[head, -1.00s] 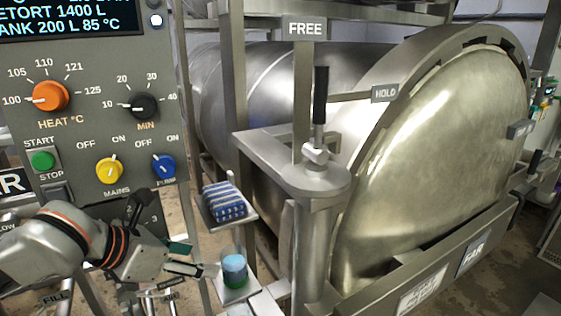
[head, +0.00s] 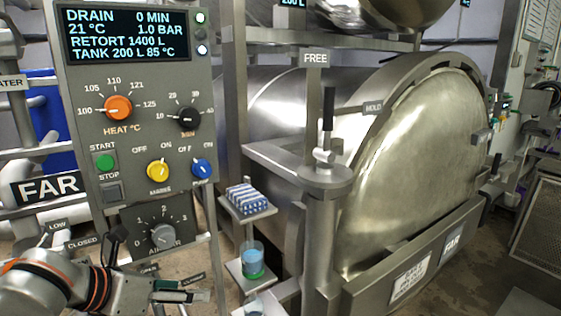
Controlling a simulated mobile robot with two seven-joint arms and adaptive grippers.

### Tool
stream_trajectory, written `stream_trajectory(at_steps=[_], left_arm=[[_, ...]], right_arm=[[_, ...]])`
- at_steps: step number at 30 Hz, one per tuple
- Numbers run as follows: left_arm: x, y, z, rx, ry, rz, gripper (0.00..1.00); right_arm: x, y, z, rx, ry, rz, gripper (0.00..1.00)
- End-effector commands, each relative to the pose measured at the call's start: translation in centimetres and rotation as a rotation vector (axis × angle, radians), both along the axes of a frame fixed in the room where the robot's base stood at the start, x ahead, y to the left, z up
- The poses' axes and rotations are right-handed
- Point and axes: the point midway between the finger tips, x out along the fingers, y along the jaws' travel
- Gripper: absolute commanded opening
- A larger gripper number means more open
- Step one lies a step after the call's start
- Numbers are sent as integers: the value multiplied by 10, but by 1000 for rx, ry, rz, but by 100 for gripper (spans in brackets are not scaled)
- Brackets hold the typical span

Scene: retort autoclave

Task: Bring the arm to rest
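My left arm comes in at the lower left. Its gripper (head: 188,292) is in front of the control panel's lower edge, left of and below the cup of blue liquid (head: 252,262). The two fingers look apart, with a green pad showing on the upper one, and nothing shows between them. The gripper appears clear of the cup and its shelf. My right arm and gripper are not in view.
The control panel (head: 141,75) with knobs and buttons stands behind my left arm. A post with a black-handled lever (head: 328,110) stands before the closed round retort door (head: 425,150). Pipes (head: 30,150) run at the left.

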Motion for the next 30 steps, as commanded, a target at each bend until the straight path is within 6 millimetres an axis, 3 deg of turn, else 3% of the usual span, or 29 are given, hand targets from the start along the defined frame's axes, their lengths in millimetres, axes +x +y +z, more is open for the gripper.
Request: stream_trajectory(at_steps=[8, 12, 17, 23, 27, 30], left_arm=[[18, -31, -49, -459, 216, 313, 57], [24, -39, -91, -770, 379, 552, 57], [19, -36, -150, -1121, 566, 851, 57], [-17, -17, -239, -1522, 763, 1243, 57], [-66, 1, -304, -1771, 855, 1518, 57], [-105, 12, -342, -1916, 892, 1684, 57]], right_arm=[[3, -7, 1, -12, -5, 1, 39], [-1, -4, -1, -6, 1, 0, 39], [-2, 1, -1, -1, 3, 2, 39], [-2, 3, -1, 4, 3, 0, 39], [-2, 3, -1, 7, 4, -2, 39], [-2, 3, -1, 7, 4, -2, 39]])
